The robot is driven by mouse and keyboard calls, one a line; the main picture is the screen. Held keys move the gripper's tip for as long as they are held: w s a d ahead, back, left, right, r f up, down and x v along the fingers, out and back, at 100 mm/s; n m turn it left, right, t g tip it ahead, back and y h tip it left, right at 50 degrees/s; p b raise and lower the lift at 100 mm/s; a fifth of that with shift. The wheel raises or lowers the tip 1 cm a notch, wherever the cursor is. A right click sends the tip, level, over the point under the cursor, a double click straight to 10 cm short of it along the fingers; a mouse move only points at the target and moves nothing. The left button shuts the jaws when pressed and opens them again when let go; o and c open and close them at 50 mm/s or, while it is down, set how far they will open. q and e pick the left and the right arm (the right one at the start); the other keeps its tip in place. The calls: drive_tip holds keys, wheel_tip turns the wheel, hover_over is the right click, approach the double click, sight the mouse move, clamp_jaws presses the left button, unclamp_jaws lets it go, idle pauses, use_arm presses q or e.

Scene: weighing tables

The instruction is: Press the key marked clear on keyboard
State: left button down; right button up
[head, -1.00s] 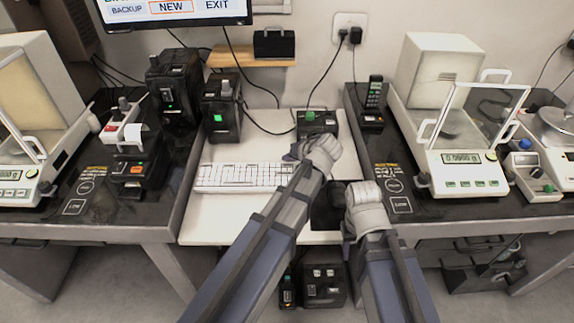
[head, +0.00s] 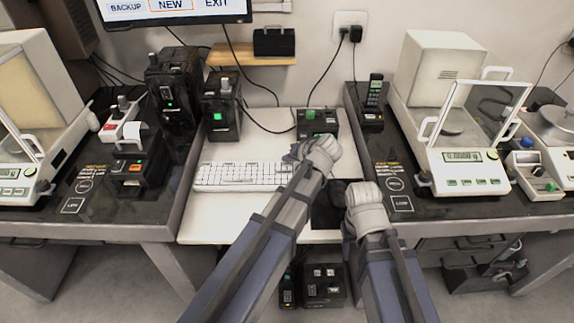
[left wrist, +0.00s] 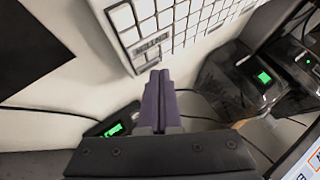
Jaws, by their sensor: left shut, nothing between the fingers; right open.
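The white keyboard (head: 238,177) lies on the middle white desk. Its end also fills the top of the left wrist view (left wrist: 170,28). A wide key with dark marking (left wrist: 151,43) sits at the keyboard's edge there; I cannot read its label. My left gripper (head: 296,153) is at the keyboard's right end in the head view. In the left wrist view its shut, empty fingers (left wrist: 157,78) point at that edge, just short of the marked key; contact cannot be told. My right gripper (head: 362,192) is open over the desk's front right, its fingers largely hidden.
A black box with a green button (head: 318,122) stands behind my left gripper. A dark pad (head: 328,204) lies between my arms. A black device with a green light (head: 220,108) stands behind the keyboard. Balances flank the desk, including the right one (head: 462,170). The desk's front left is clear.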

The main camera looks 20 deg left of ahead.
use_arm(q)
drive_tip(key=shift+f+b, duration=0.35)
drive_tip(key=shift+f, duration=0.05)
idle(0.6)
drive_tip(key=shift+r, duration=0.15)
drive_tip(key=shift+r+p, duration=0.7)
drive_tip(key=shift+p, duration=0.1)
wheel_tip(320, 180, up, 5)
drive_tip(key=p, duration=0.5)
idle(0.8)
